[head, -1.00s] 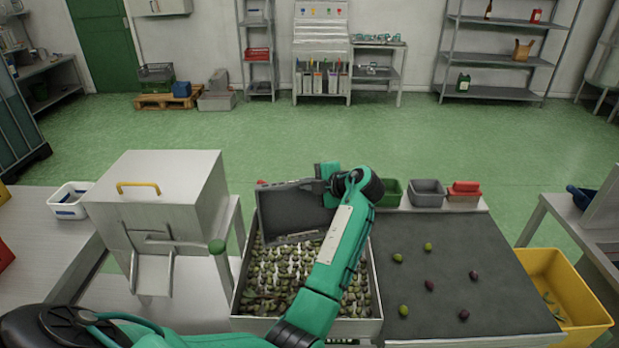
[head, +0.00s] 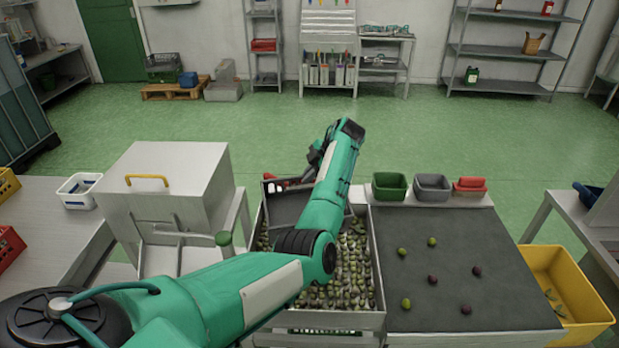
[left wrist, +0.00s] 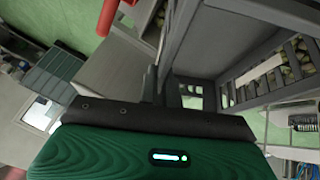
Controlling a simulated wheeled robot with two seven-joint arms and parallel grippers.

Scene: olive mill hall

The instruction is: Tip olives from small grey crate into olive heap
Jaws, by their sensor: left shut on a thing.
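The small grey crate (head: 287,206) is over the back left part of the olive heap. Its dark inside shows left of my arm, with no olives in that part; the rest is hidden. My left gripper (head: 318,160) is at the crate's far side, partly hidden by its own wrist. It is shut on the crate; in the left wrist view its dark fingers (left wrist: 158,88) meet a grey crate wall (left wrist: 226,42). The olive heap (head: 345,275), green and dark olives, fills a wide metal-walled bin below. My right gripper is not in view.
A steel hopper box (head: 165,195) with a yellow handle stands left of the bin. A dark sorting mat (head: 450,260) with several loose olives lies to the right. Green (head: 389,186), grey (head: 432,187) and red (head: 469,188) containers line its back edge. A yellow crate (head: 565,290) is far right.

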